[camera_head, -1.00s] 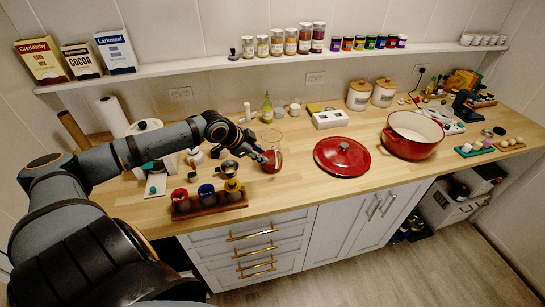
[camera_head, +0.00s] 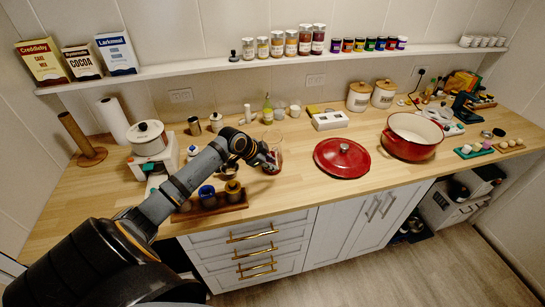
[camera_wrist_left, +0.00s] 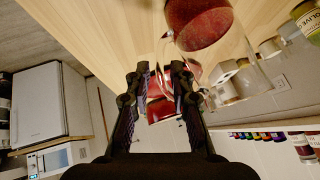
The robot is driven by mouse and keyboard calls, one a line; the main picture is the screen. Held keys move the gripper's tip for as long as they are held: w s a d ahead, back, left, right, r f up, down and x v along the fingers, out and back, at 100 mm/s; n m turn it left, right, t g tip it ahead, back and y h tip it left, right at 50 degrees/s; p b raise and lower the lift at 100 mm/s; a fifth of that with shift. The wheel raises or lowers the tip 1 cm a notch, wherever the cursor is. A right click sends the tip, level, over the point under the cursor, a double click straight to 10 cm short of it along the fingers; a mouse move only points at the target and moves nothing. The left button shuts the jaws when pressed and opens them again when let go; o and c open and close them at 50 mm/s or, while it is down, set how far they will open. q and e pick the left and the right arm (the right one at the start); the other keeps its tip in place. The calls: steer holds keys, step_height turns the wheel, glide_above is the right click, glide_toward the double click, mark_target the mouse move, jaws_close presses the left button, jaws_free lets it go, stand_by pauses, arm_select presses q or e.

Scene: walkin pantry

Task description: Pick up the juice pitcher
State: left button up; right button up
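The juice pitcher (camera_head: 277,151) is a clear glass vessel with red juice in its lower part. It stands upright on the wooden counter near the middle, partly hidden by my left gripper (camera_head: 269,162). In the left wrist view the pitcher (camera_wrist_left: 200,22) is at the top, with its clear curved handle (camera_wrist_left: 163,62) toward the fingers. My left gripper (camera_wrist_left: 158,82) is open there, with a gap between its fingers. The handle is close to the fingertips; I cannot tell whether they touch it. My right gripper is not in view.
A red pot lid (camera_head: 341,157) and a red pot (camera_head: 412,135) stand to the right. A wooden holder with cups (camera_head: 237,204) sits at the front edge below my arm. Small jars and a white box (camera_head: 330,120) are behind. Counter between pitcher and lid is clear.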

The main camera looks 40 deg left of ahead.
arm_select(q)
steer(key=shift+x, duration=1.55)
steer(key=shift+s, duration=0.1)
jaws_close()
steer(key=shift+r, duration=0.1)
